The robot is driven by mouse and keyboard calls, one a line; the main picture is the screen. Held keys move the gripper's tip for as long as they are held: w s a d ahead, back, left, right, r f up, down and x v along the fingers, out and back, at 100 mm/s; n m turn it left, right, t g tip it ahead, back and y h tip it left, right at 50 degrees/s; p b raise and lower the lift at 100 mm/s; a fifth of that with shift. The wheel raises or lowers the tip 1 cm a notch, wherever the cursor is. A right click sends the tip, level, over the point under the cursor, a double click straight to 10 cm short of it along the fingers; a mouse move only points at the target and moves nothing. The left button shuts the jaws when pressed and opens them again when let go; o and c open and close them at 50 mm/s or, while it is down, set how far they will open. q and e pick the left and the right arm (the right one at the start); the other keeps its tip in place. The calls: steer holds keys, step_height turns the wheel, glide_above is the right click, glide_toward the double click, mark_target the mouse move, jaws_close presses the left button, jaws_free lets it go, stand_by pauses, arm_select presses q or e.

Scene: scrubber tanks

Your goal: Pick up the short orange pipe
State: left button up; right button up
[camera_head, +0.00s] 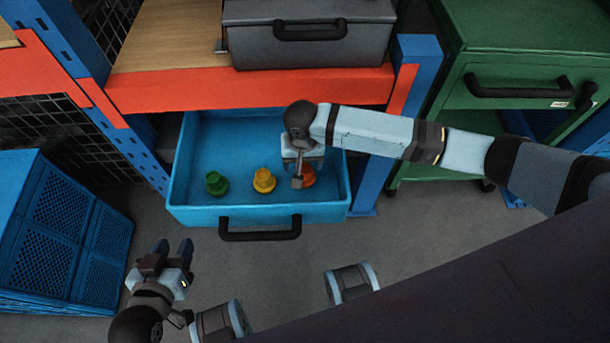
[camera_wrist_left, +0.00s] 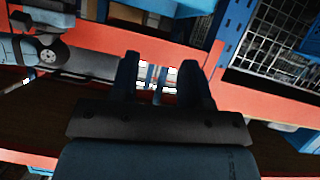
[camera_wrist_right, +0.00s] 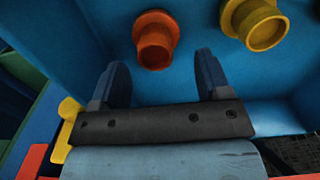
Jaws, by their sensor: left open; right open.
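The short orange pipe (camera_head: 309,178) stands at the right end of the open blue drawer (camera_head: 190,160), partly hidden behind my right gripper in the head view. My left gripper (camera_head: 172,246) is open and empty, in front of the drawer at the lower left. In the left wrist view its fingers (camera_wrist_left: 161,65) hold nothing.
A yellow pipe (camera_head: 264,181) and a green pipe (camera_head: 216,183) stand left of the orange one. The drawer's front wall has a black handle (camera_head: 260,234). An orange shelf beam (camera_head: 250,90) crosses above the drawer. Blue crates (camera_head: 60,235) stand left; a green cabinet (camera_head: 520,60) stands right.

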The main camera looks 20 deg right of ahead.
mark_target(305, 168)
steer(key=shift+d+f+b, duration=0.25)
steer(key=shift+f+b, duration=0.3)
steer(key=shift+f, duration=0.6)
step_height(305, 168, down, 2)
steer(key=shift+f+b, duration=0.2)
steer(key=shift+b, duration=0.35)
steer(key=shift+f, duration=0.2)
steer(key=c, duration=1)
arm_select(q)
steer(key=r, duration=0.1)
steer(key=w+d+t, duration=0.1)
steer(key=r+h, duration=0.1)
steer(key=shift+w+d+r+t, duration=0.25)
steer(key=shift+d+r+t, duration=0.1)
steer(key=shift+t, duration=0.05)
arm_select(e)
steer(key=shift+r, duration=0.15)
